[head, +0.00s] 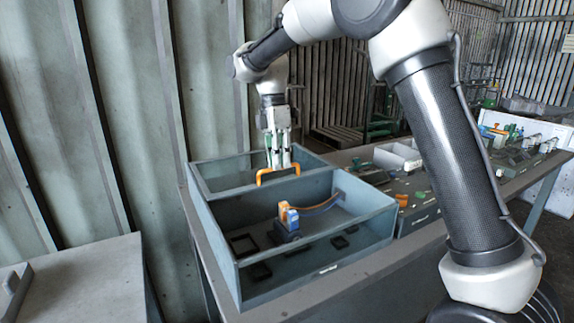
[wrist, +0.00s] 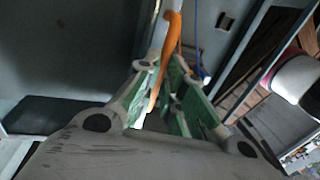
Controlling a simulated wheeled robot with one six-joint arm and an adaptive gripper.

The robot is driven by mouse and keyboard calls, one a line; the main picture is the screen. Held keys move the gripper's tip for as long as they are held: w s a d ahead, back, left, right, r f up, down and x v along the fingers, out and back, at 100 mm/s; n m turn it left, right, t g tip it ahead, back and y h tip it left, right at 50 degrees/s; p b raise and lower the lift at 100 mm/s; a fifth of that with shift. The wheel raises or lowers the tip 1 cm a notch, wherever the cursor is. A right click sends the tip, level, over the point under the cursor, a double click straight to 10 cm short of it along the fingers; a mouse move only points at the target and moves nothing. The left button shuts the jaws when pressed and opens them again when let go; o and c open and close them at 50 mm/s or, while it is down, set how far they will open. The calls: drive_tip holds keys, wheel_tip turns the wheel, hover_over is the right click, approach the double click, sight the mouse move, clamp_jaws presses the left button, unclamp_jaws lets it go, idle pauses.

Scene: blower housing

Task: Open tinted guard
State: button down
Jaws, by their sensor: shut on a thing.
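The blower housing (head: 222,240) is an open-topped grey-blue box on a long bench. A tinted, see-through panel, the guard (head: 235,178), shows at its rear part; its exact edges are hard to tell. An orange handle (head: 278,175) stands at the crossbar between the rear and front parts. My gripper (head: 280,160) reaches down from above and is shut on the handle. In the wrist view the orange handle (wrist: 168,50) runs between the green-padded fingers of my gripper (wrist: 168,85). The fingers hide part of the handle.
Inside the housing's front part stand a blue block with an orange piece (head: 288,220), a curved orange strip (head: 322,203) and several dark square frames. Small parts and a white bin (head: 398,157) lie on the bench to the right. A corrugated wall (head: 110,120) stands close on the left.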

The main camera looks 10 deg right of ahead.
drive_tip(key=shift+w+a, duration=0.15)
drive_tip(key=shift+w, duration=0.3)
drive_tip(key=c, duration=1.5)
unclamp_jaws()
drive_tip(key=r, duration=0.4)
drive_tip(key=w+r, duration=0.1)
drive_tip(key=r, duration=0.3)
drive_tip(key=w+r, duration=0.1)
drive_tip(key=r, duration=0.3)
drive_tip(key=shift+a, duration=0.4)
drive_tip(key=shift+f, duration=0.1)
